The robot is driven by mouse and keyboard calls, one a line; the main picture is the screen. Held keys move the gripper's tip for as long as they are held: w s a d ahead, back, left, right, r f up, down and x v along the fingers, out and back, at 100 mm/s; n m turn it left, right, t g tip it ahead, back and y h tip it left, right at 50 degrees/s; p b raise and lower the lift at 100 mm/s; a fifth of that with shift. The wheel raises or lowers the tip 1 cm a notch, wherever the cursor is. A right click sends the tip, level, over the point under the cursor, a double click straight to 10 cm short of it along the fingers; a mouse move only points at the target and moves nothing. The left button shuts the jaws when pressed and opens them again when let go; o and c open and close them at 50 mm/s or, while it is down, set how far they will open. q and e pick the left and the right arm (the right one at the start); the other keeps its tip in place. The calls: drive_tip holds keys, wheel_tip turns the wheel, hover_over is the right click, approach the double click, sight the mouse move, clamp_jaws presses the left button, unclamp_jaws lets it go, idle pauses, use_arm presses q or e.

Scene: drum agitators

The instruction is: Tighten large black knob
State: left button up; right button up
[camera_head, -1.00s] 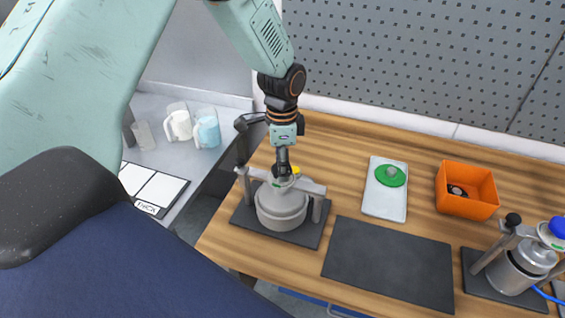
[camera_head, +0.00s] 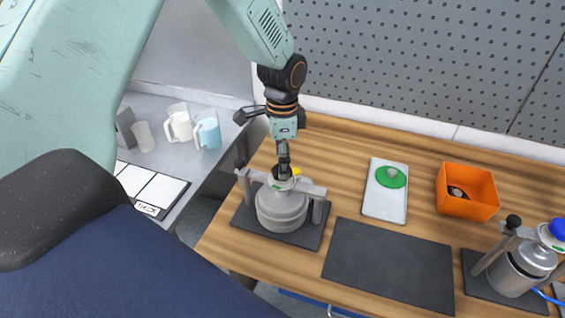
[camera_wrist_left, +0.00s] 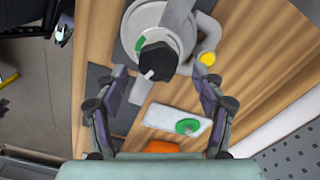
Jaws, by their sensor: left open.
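The large black knob (camera_head: 282,172) sits on top of the grey drum agitator (camera_head: 280,207) at the left of the wooden bench. My left gripper (camera_head: 283,150) points down right above the knob. In the left wrist view my left gripper (camera_wrist_left: 160,75) is open, its fingers spread to either side below the knob in the picture, with nothing held. I cannot tell the exact height gap. My right gripper is not in view.
A metal clamp frame (camera_head: 314,189) with a yellow cap surrounds the drum. To the right are a white board with a green disc (camera_head: 391,176), an orange bin (camera_head: 466,190), an empty dark mat (camera_head: 388,262) and a second agitator (camera_head: 521,267). A pegboard (camera_head: 420,60) stands behind.

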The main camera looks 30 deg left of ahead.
use_arm(q)
wheel_tip(320, 180, up, 10)
drive_tip(key=shift+r, duration=0.15)
drive_tip(key=shift+s, duration=0.15)
